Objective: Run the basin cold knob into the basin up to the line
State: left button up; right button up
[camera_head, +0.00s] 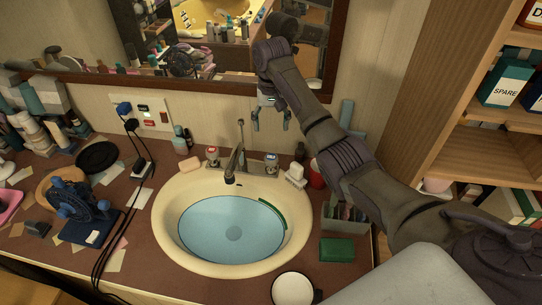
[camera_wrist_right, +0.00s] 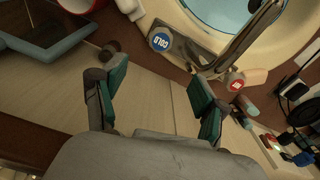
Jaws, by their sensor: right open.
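The basin (camera_head: 165,215) holds light blue water (camera_head: 225,240). A green line (camera_head: 273,213) curves along its right inner wall, close to the water's edge. The faucet (camera_head: 236,160) stands behind the basin, and I see no stream under its spout. The cold knob (camera_head: 271,160) with a blue cap is right of the faucet. In the right wrist view the cold knob (camera_wrist_right: 160,41) reads COLD. My right gripper (camera_head: 270,118) is open and empty, above and behind the cold knob, apart from it. My left gripper is not in view.
The red-capped hot knob (camera_head: 212,155) is left of the faucet. A soap bar (camera_head: 190,164), a white bottle (camera_head: 294,175), a red cup (camera_head: 316,175) and a white mug (camera_head: 293,289) surround the basin. A mirror (camera_head: 215,60) hangs behind; shelves (camera_head: 460,150) stand right.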

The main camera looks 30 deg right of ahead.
aim_at(271, 156)
jog(key=f, duration=0.4)
jog(key=f+p, duration=0.1)
jog(key=f, duration=0.7)
jog(key=shift+s+a+f, duration=0.1)
jog(key=shift+s+f, duration=0.15)
jog(key=shift+f, duration=0.1)
jog(key=c, duration=1.2)
jog(key=shift+o, duration=0.2)
jog(key=shift+r+p, duration=0.1)
jog(key=shift+p, duration=0.25)
jog(key=n+p, duration=0.1)
jog(key=n, duration=0.1)
jog(key=shift+n, duration=0.4)
jog(key=shift+n+p, duration=0.55)
jog(key=shift+n, duration=1.35)
